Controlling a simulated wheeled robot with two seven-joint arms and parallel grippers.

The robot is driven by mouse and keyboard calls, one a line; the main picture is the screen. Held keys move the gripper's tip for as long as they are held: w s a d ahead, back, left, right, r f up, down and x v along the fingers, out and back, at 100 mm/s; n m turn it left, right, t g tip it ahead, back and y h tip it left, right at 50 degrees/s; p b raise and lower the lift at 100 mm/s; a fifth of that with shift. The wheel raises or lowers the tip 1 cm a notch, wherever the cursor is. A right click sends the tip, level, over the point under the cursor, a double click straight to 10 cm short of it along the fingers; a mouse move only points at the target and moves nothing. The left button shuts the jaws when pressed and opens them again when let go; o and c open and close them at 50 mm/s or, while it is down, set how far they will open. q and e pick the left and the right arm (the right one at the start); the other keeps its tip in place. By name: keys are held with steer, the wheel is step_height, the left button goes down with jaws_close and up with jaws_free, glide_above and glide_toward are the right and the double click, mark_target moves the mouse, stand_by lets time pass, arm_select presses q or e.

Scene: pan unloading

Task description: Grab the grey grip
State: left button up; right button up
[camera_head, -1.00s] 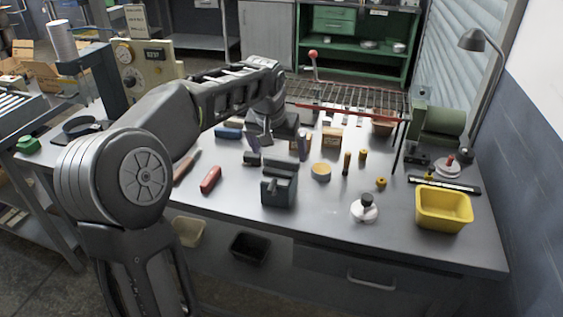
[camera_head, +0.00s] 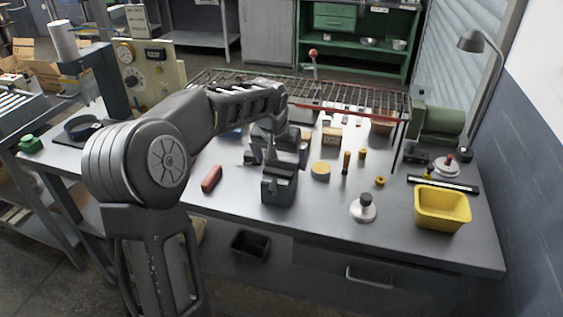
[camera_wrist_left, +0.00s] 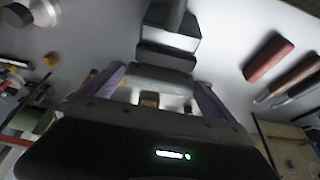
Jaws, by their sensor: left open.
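My left gripper (camera_head: 277,155) is open, just behind the dark grey-green vise (camera_head: 279,188) on the workbench. Its two purple-tinted fingers frame the lower middle of the left wrist view (camera_wrist_left: 155,92). In that view, a dark grey block (camera_wrist_left: 165,57) lies just beyond the fingers, beside the vise (camera_wrist_left: 168,22). I cannot tell whether this block is the grey grip or part of the vise. The gripper hides that spot in the head view. I see no object clearly held. My right gripper is not in view.
A red grip (camera_head: 211,179) lies left of the vise. A yellow tin (camera_head: 320,171), a white-based knob (camera_head: 364,208) and a yellow bin (camera_head: 442,207) stand to the right. A wire rack (camera_head: 350,97) stands behind. The bench front is mostly clear.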

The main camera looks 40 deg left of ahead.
arm_select(q)
steer(key=shift+c, duration=0.2)
steer(key=c, duration=1.1)
